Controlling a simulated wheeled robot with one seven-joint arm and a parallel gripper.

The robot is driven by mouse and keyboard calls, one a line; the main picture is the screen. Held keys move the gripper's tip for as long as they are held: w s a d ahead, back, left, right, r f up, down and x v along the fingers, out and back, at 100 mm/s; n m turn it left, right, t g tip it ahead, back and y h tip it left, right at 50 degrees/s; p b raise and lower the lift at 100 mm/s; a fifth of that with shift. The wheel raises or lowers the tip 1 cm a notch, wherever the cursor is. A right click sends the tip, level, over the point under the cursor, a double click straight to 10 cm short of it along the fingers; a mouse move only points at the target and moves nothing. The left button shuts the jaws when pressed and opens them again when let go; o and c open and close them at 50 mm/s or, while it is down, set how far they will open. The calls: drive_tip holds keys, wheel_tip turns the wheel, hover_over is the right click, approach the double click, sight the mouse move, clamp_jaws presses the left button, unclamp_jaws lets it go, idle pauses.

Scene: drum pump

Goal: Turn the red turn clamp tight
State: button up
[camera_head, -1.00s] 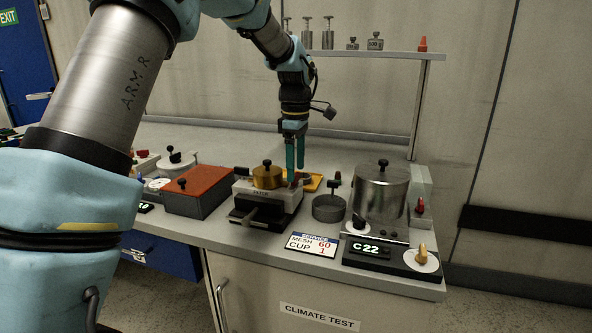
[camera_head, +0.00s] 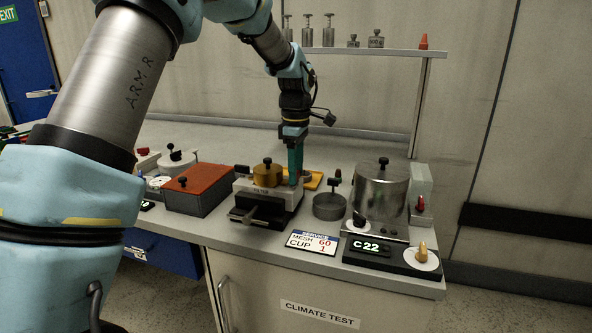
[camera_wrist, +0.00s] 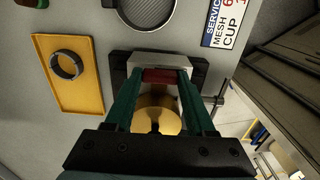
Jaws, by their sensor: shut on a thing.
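The red turn clamp (camera_wrist: 158,76) sits on the white filter unit, beside its brass cup. My gripper (camera_wrist: 155,80) points down with its two green fingers on either side of the clamp, shut on it. In the head view my gripper (camera_head: 296,180) hides most of the clamp. The filter unit (camera_head: 262,191) is a white block labelled FILTER on a black base, with the brass cup (camera_head: 267,174) and its black knob on top. In the wrist view the brass cup (camera_wrist: 157,120) lies between the fingers, partly hidden by the gripper body.
An orange-red-topped box (camera_head: 198,181) stands close left of the filter unit. A yellow tray (camera_wrist: 68,78) with a dark ring is behind it. A mesh cup (camera_head: 329,206), a large metal pot (camera_head: 381,190) and a C22 display panel (camera_head: 370,250) stand to the right.

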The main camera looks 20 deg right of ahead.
clamp_jaws()
drive_tip(key=m+p, duration=0.2)
drive_tip(key=m, duration=0.4)
drive_tip(key=shift+r+m, duration=0.1)
drive_tip(key=shift+m, duration=0.2)
drive_tip(key=m+p, duration=0.1)
drive_tip(key=m, duration=0.4)
drive_tip(key=shift+m, duration=0.3)
drive_tip(key=m+p, duration=0.1)
drive_tip(key=m, duration=0.4)
drive_tip(key=shift+m, duration=0.3)
drive_tip(key=shift+p, duration=0.3)
